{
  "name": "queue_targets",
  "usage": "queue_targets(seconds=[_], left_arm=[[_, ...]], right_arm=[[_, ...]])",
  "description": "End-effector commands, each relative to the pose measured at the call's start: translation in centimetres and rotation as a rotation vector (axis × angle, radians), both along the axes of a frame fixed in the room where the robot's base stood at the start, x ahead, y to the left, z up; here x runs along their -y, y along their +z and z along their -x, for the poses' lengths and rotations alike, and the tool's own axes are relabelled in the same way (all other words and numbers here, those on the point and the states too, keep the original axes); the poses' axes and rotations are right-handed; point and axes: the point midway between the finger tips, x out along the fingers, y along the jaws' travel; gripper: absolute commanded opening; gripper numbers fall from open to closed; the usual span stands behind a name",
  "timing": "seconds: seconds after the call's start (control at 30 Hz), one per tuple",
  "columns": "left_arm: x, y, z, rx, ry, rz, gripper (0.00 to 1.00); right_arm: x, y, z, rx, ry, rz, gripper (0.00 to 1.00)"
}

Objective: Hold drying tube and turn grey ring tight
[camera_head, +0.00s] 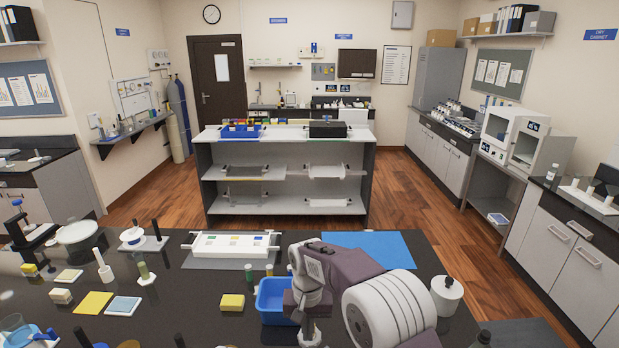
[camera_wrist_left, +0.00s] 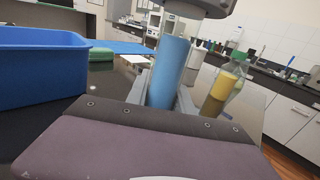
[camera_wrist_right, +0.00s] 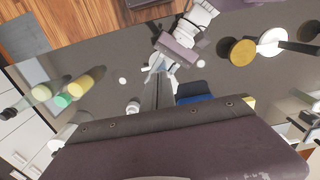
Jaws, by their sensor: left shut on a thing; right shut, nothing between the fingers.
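In the left wrist view a blue tube (camera_wrist_left: 168,72), taken to be the drying tube, stands slightly tilted between the fingers of my left gripper (camera_wrist_left: 162,92), which is shut on it. In the right wrist view my right gripper (camera_wrist_right: 157,88) is shut and empty, pointing down over the dark bench. My right arm covers much of the front of the head view. The tube is not clear there.
A blue bin (camera_head: 272,299) stands close beside the arms. A bottle with a green cap (camera_wrist_left: 238,56) and yellow contents stands behind the tube. A white jar (camera_head: 446,296) is on the right. A blue mat (camera_head: 375,245) lies at the back of the bench.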

Motion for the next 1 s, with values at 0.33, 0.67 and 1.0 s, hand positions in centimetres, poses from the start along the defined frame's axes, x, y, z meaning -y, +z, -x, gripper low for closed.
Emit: queue_targets(seconds=[0.33,0.67,1.0], left_arm=[[0.0,-0.3,0.1,-0.006,0.000,-0.004,0.00],[-0.1,-0.3,0.1,-0.006,0.001,-0.004,0.00],[-0.1,-0.2,0.1,-0.006,0.002,-0.003,0.00]], right_arm=[[2.4,-0.7,-0.1,-0.003,0.000,0.001,0.00],[2.4,-5.4,-0.1,-0.002,0.000,0.001,0.00],[2.4,-6.5,-0.1,0.001,0.000,0.000,0.00]])
